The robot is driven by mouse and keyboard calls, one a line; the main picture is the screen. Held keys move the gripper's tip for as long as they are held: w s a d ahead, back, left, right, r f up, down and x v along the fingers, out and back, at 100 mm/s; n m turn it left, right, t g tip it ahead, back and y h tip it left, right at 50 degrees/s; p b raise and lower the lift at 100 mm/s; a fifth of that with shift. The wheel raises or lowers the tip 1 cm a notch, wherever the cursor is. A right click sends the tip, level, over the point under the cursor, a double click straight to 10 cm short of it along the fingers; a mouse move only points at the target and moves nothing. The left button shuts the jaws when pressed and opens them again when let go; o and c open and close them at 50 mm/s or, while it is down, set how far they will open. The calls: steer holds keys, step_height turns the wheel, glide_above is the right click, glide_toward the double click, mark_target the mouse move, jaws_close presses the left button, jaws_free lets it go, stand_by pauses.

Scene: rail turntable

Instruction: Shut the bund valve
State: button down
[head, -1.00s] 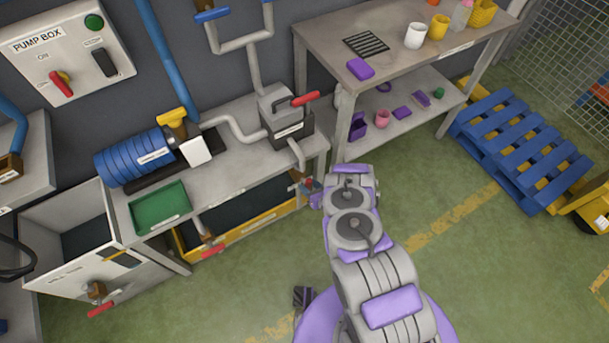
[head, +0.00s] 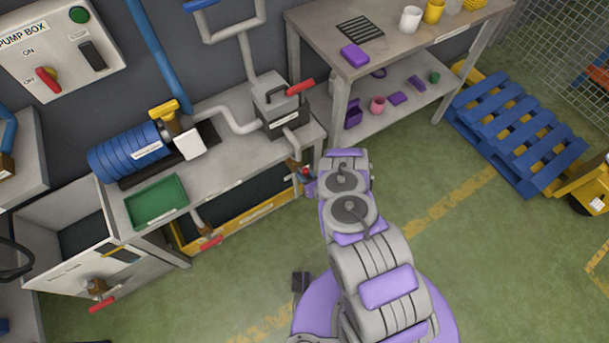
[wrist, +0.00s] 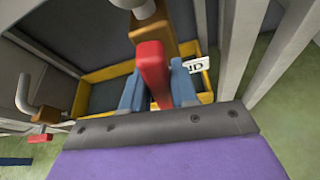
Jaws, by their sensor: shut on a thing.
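In the wrist view a red lever handle (wrist: 152,72) runs from a brown valve body (wrist: 160,28) on a pale pipe. My gripper (wrist: 158,92) has its two blue fingers on either side of this handle and is shut on it. A white tag ending in "D" (wrist: 197,64) hangs beside it, partly hidden. In the head view my gripper (head: 309,182) is at the right end of the bench, below the pipe from the grey block; my arm partly hides it. The yellow bund tray (head: 262,214) lies under the bench.
Another red-handled valve (head: 210,242) is at the tray's front, and one more (head: 102,303) is on the grey tank at left. A bench leg stands close right of my gripper. A shelf table (head: 395,65) and blue pallet (head: 520,125) stand right. Green floor is open in front.

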steer(key=shift+w+m+y, duration=0.15)
steer(key=shift+m+y, duration=0.15)
steer(key=shift+m, duration=0.1)
stand_by(0.4)
steer(key=c, duration=1)
jaws_free()
steer(key=shift+o, duration=0.2)
steer(key=shift+g, duration=0.3)
steer(key=p+v, duration=0.1)
steer(key=v, duration=1.6)
